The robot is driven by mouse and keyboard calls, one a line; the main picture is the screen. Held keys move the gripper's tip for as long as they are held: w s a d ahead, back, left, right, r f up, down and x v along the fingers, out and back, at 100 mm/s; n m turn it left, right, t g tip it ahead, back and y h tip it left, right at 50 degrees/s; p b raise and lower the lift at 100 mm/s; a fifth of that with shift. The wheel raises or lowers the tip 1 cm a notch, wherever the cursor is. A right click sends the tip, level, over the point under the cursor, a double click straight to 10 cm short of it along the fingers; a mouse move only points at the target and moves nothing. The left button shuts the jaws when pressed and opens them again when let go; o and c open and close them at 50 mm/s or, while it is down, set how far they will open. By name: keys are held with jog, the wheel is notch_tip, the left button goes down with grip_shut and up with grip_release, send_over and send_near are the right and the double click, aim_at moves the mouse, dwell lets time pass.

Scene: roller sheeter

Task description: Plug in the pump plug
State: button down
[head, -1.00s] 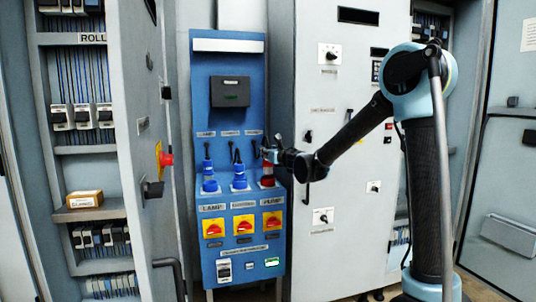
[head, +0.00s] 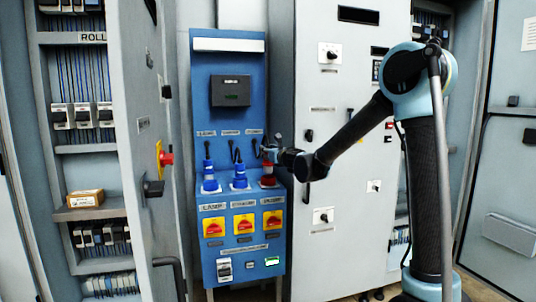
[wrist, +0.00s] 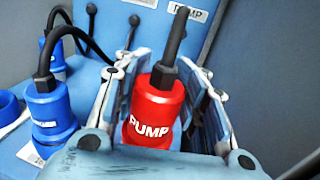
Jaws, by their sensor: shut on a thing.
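The red pump plug (wrist: 155,112), marked PUMP, stands upright between my gripper's fingers in the wrist view, its black cable rising from the top. My gripper (wrist: 162,88) is shut on it, one finger on each side. In the head view my gripper (head: 268,153) is at the right side of the blue panel (head: 230,128), with the red plug (head: 267,168) just below the fingers. The plug is above or at the red socket at the panel's right; its lower end is hidden in the wrist view, and I cannot tell how deep it sits.
Two blue plugs (head: 209,173) (head: 240,173) stand in a row to the left of the red one. Yellow and red rotary switches (head: 243,224) are below them. A grey cabinet (head: 345,235) is close on the right; an open cabinet door (head: 145,110) is on the left.

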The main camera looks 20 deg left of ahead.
aim_at(267, 161)
jog(key=shift+f, duration=2.5)
jog(key=c, duration=0.9)
grip_release()
jog(key=v, duration=1.2)
jog(key=shift+s+f, duration=0.1)
